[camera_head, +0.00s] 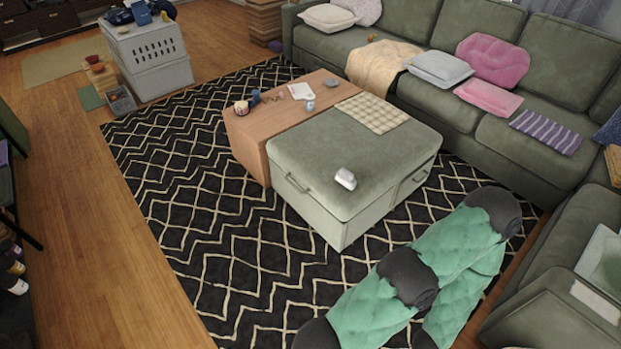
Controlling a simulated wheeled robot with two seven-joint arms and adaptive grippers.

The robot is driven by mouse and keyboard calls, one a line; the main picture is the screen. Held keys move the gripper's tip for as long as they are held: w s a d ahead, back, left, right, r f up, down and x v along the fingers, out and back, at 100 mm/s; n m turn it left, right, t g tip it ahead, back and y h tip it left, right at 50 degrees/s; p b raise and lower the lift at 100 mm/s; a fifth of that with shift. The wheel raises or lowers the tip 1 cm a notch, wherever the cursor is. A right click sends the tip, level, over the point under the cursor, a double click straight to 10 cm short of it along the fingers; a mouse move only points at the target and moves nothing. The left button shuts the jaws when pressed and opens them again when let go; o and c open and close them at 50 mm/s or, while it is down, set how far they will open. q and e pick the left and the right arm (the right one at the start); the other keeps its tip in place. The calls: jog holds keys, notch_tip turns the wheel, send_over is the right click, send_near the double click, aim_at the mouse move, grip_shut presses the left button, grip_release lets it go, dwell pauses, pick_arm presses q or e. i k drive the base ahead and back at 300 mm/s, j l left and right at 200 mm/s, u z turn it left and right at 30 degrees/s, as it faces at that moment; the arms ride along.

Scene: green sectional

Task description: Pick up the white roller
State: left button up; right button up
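The white roller (345,179) is a small white, rounded object lying on the green top of the ottoman (350,150), near its front edge. It is in plain view and nothing touches it from above. Its fine shape is too small to make out. Neither my left nor my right gripper shows in the head view.
A wooden table (250,125) with small items adjoins the ottoman's left side. A checkered cloth (372,113) lies on the ottoman's back. A green sectional (440,60) stands behind. Bulky green-and-grey padded forms (455,250) fill the lower right. The patterned rug (200,230) is clear at left.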

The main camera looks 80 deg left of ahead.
aim_at(343, 177)
jog(key=u, duration=2.4)
jog(key=i+l+z, duration=0.2)
jog(key=i+z, duration=0.15)
jog(key=i, duration=0.4)
jog(key=i+z, duration=0.3)
jog(key=i, duration=0.45)
